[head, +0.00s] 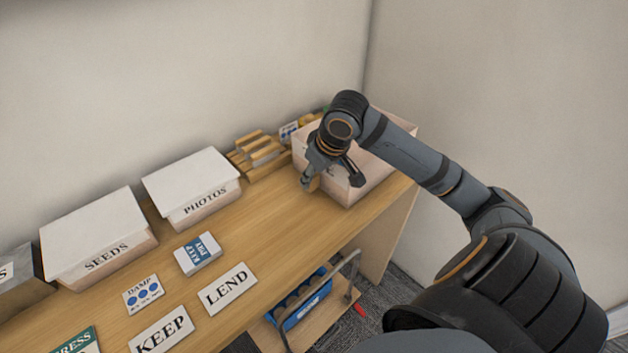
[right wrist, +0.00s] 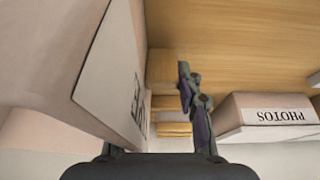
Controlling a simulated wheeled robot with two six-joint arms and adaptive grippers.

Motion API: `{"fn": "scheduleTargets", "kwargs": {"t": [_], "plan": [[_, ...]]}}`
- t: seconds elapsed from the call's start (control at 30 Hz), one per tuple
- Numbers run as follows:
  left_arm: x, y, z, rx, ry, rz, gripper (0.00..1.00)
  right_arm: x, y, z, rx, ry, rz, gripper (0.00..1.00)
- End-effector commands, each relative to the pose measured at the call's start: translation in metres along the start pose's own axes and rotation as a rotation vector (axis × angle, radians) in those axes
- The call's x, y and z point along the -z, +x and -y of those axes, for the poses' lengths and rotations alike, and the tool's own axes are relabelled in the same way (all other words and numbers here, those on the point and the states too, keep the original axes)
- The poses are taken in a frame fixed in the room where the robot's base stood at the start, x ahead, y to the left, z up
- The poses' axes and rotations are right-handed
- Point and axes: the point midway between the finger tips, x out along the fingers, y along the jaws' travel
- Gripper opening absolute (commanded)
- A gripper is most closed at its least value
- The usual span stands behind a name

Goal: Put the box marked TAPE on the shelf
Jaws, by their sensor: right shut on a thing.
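A pale, open-topped box (head: 385,178) is at the right end of the wooden surface. Dark marking shows on its near side, partly behind my gripper; I cannot read it. My right gripper (head: 332,182) is at its left front side, shut on it, with one finger outside and the other over the opening. In the right wrist view the box (right wrist: 62,65) fills the left, with cut-off lettering, and one finger of the gripper (right wrist: 165,112) shows; the other is mostly hidden. I cannot tell whether the box is lifted. No readable TAPE marking shows. My left gripper is out of view.
Lidded boxes marked SEEDS (head: 100,245) and PHOTOS (head: 195,185) stand along the wall. A slatted wooden rack (head: 262,155) is left of the pale box. Signs KEEP (head: 162,332) and LEND (head: 228,288) lie in front. A blue crate (head: 298,305) sits lower down.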

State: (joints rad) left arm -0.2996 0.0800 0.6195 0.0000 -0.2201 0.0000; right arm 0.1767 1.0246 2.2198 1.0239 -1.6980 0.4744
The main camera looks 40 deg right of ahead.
Motion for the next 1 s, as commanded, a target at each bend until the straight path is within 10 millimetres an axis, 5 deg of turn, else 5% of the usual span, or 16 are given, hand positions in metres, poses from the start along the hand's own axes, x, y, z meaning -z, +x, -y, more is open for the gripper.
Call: {"fn": "scheduleTargets", "kwargs": {"t": [0.13,0.17,0.3,0.67,1.0], "plan": [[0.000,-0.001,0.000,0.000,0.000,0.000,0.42,-0.001,0.002,0.000,0.000,0.000,-0.001,0.00],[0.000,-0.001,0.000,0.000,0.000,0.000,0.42,0.000,0.002,0.000,0.000,0.000,-0.001,0.39],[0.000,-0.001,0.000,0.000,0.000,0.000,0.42,0.000,0.001,0.000,0.000,0.000,-0.001,0.58],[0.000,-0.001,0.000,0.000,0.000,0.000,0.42,0.001,-0.003,-0.001,-0.003,-0.001,-0.001,0.58],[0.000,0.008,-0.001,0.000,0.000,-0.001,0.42,0.000,-0.045,-0.003,-0.011,-0.007,-0.004,0.58]]}}
